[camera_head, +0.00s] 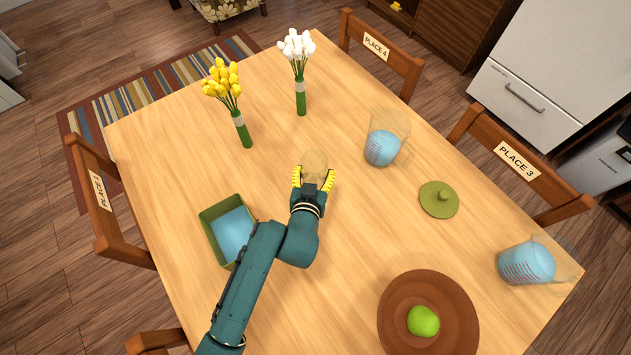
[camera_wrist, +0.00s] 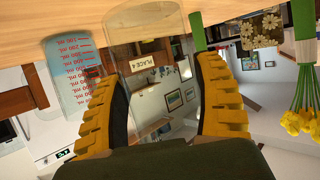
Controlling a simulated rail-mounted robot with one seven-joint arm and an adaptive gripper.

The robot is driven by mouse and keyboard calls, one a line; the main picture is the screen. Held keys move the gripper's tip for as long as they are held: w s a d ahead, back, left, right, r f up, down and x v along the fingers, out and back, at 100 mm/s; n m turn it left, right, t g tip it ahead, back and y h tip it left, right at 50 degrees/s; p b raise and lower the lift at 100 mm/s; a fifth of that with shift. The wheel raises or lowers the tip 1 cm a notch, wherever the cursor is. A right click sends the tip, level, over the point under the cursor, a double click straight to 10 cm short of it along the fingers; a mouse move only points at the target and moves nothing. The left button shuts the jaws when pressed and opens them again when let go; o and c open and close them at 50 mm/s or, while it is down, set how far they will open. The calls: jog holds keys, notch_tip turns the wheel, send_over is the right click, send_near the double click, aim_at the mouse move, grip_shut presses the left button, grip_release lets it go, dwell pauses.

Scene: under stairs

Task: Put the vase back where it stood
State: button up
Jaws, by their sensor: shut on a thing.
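A small clear, faintly amber glass vessel, which I take to be the vase (camera_head: 315,161), is at my gripper's tip near the table's middle. My gripper (camera_head: 314,179) has its yellow fingers closed around its sides. In the wrist view, which is upside down, the clear vase (camera_wrist: 138,35) shows between the two yellow fingers (camera_wrist: 168,95), its base near the wooden tabletop. I cannot tell whether it touches the table. The yellow tulips (camera_head: 222,85) and white tulips (camera_head: 297,47) stand upright behind it, to the left and near the centre. I see no other vase clearly.
Jugs of blue liquid stand at the right (camera_head: 382,148) and far right (camera_head: 527,263). A green lid (camera_head: 439,211) lies between them. A green box with blue inside (camera_head: 207,223) is left of my arm. A brown dish (camera_head: 398,335) holds a green fruit (camera_head: 423,321). The table's middle back is clear.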

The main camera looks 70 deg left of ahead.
jog(key=shift+w+f+b, duration=0.15)
jog(key=shift+f+b, duration=0.35)
jog(key=shift+f, duration=1.65)
jog(key=o, duration=1.3)
jog(key=shift+f, duration=0.1)
jog(key=shift+c, duration=0.2)
jog(key=shift+r, duration=0.35)
jog(key=p+v, duration=0.3)
jog(key=v, duration=0.9)
